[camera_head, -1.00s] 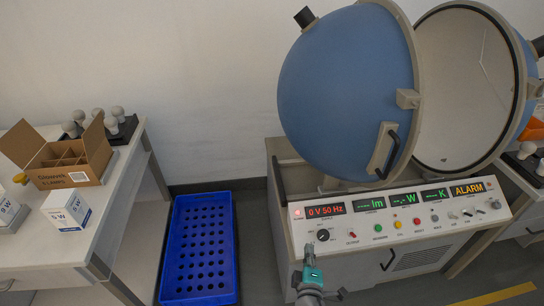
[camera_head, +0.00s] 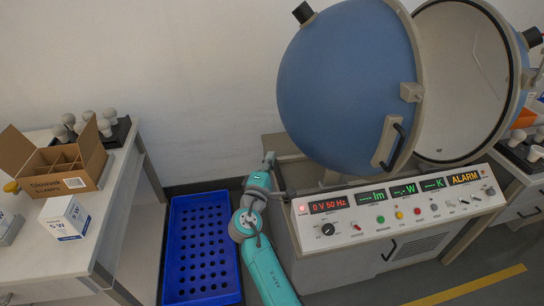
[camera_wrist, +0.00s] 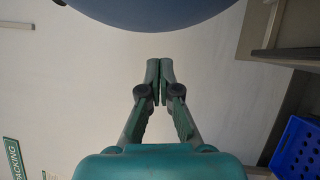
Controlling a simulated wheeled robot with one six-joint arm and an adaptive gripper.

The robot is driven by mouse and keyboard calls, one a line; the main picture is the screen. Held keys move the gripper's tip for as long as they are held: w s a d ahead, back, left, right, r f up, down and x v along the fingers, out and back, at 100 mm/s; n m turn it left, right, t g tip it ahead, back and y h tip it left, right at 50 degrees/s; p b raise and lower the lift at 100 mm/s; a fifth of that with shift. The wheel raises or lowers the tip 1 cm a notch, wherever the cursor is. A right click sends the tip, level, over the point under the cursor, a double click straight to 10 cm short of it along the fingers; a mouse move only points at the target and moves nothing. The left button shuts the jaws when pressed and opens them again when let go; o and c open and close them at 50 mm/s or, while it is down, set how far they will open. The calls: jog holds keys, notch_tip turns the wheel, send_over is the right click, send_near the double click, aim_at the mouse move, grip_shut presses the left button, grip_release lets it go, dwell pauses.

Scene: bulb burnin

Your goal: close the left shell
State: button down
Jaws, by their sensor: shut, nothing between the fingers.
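The left shell (camera_head: 345,90) is a large blue hemisphere with a grey rim and a dark handle (camera_head: 390,146) on its right side. It stands swung apart from the right shell (camera_head: 465,85), whose pale inside shows. My gripper (camera_head: 269,158) is beside the console's left end, below and left of the left shell. In the wrist view my gripper (camera_wrist: 160,63) is shut and empty, its fingertips together. The left shell's blue edge (camera_wrist: 150,12) crosses the top of that view, apart from the fingertips.
The console (camera_head: 400,205) has displays, knobs and a lit ALARM sign. A blue perforated crate (camera_head: 176,285) lies on the floor left of it. A left table (camera_head: 115,215) holds an open carton (camera_head: 55,168), a white box (camera_head: 65,217) and bulbs (camera_head: 87,116).

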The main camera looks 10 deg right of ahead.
aim_at(290, 129)
jog(key=x, duration=0.3)
jog(key=d+x, duration=0.1)
jog(key=x, duration=0.2)
jog(key=s+x, duration=0.1)
jog(key=x, duration=0.2)
jog(key=shift+w+d+r, duration=0.1)
jog(key=shift+w+d, duration=0.2)
jog(key=shift+d, duration=0.15)
jog(key=shift+w+d+r, duration=0.15)
jog(key=shift+w+d, duration=0.05)
jog(key=shift+d, duration=0.45)
jog(key=d, duration=1.7)
